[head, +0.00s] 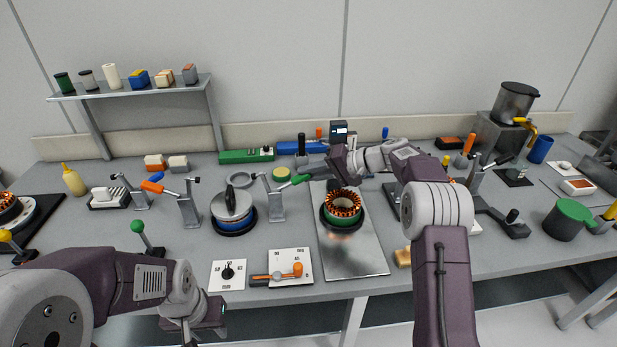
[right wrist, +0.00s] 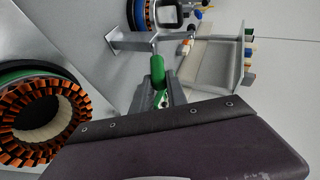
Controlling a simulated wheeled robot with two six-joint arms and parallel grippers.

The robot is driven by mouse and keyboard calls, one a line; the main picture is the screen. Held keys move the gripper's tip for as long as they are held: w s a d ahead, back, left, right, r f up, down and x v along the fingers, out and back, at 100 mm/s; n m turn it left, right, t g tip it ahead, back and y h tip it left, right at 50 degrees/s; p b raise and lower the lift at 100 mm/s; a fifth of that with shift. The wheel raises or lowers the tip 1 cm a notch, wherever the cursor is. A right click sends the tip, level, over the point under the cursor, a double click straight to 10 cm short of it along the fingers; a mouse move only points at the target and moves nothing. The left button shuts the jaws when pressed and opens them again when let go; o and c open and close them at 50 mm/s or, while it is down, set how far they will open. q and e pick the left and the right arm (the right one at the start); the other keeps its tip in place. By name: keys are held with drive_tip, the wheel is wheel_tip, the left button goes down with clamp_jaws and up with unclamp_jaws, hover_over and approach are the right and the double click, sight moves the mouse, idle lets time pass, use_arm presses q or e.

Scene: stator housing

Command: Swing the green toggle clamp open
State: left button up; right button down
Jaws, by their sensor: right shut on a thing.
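The green toggle clamp (head: 276,207) stands on the bench left of the metal plate, a grey upright bracket with an arm and a green handle (head: 300,180) sticking out to the right. In the right wrist view the green handle (right wrist: 158,70) lies between the fingers of my right gripper (right wrist: 160,97), and the grey clamp bracket (right wrist: 128,40) is beyond it. My right gripper (head: 316,177) is shut on the handle in the head view. My left gripper (head: 208,322) is low at the front edge of the bench, away from the clamp; its fingers cannot be made out.
A stator with copper windings (head: 343,205) sits in a green ring on the metal plate (head: 352,258), close to my right arm. A capped blue-based housing (head: 232,209) stands left of the clamp. An orange-handled clamp (head: 187,208) is further left.

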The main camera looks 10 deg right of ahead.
drive_tip(key=shift+f, duration=0.1)
drive_tip(key=c, duration=1.3)
unclamp_jaws()
drive_tip(key=v, duration=0.9)
